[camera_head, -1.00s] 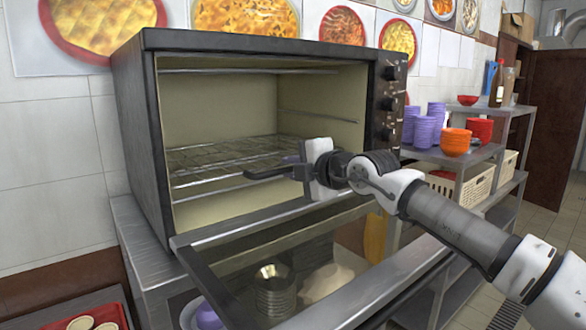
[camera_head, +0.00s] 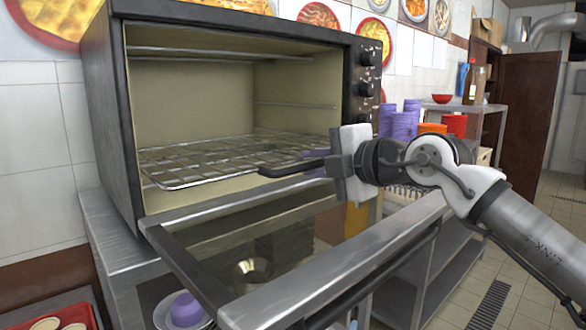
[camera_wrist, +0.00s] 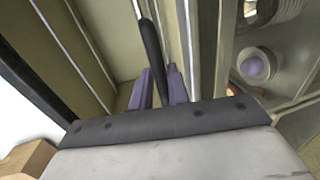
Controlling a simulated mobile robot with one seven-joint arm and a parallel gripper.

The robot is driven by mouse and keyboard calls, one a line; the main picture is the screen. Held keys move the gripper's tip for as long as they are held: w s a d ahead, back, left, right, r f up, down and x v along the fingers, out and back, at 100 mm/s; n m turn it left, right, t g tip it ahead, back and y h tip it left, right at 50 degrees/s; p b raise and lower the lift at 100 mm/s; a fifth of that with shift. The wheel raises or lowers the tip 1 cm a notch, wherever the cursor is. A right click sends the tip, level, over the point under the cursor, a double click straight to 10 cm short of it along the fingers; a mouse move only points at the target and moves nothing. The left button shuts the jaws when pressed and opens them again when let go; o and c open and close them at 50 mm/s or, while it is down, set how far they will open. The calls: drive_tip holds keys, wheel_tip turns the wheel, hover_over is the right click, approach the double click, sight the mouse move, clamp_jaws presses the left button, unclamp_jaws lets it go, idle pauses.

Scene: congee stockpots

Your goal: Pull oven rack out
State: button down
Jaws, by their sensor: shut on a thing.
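The oven (camera_head: 112,110) is a black-framed countertop box with its glass door (camera_head: 250,250) folded down. The wire oven rack (camera_head: 215,158) lies level inside, its front edge near the opening. My gripper (camera_head: 318,165) is at the right of the opening, above the lowered door. Its purple fingers (camera_wrist: 158,88) show in the wrist view, shut on a slim black bar (camera_head: 285,169). The bar (camera_wrist: 150,45) runs away between the fingers in the wrist view. It lies close to the rack's front edge; whether it is joined to the rack cannot be told.
The oven stands on a metal counter (camera_head: 95,225). Below the door are a purple bowl (camera_head: 186,308) and a metal bowl (camera_head: 252,270). A shelf at right holds purple cups (camera_head: 402,125) and red bowls (camera_head: 454,126). Tiled floor (camera_head: 475,262) is open at right.

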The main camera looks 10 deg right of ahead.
drive_tip(key=shift+s+d+f, duration=0.15)
drive_tip(key=shift+s+d, duration=0.25)
drive_tip(key=shift+s, duration=0.2)
drive_tip(key=shift+s+d+f, duration=0.15)
drive_tip(key=shift+s+d, duration=0.25)
drive_tip(key=shift+s, duration=0.15)
drive_tip(key=c, duration=1.5)
unclamp_jaws()
drive_tip(key=shift+c, duration=0.2)
drive_tip(key=shift+w, duration=0.1)
drive_tip(key=shift+r, duration=0.1)
drive_tip(key=b+v, duration=0.2)
drive_tip(key=v, duration=1.1)
drive_tip(key=shift+s+d+r+b, duration=0.15)
drive_tip(key=shift+s+d+b, duration=0.1)
drive_tip(key=shift+s+b, duration=0.1)
